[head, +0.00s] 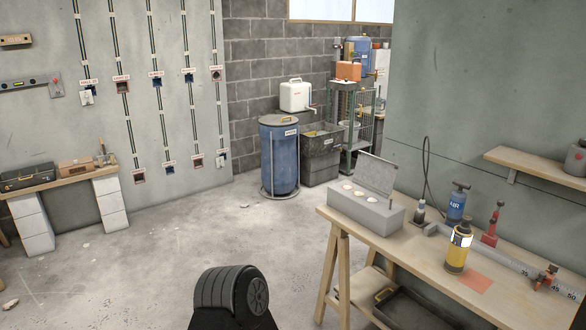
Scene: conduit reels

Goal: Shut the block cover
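The block (362,212) is a long grey box on the left end of the wooden workbench at the right of the head view. Its top has several round openings with pale insides. The block's cover (376,174) is a grey lid joined along the far long edge. It stands open, raised steeply, with its inner face towards me. Neither of my grippers shows in the head view.
The workbench (410,262) also carries a blue air pump (457,203), a yellow-black bottle (458,251), a red tool (492,225) and a long metal scale (520,268). A shelf (530,166) juts from the wall. The floor (150,265) left of the bench is mostly clear.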

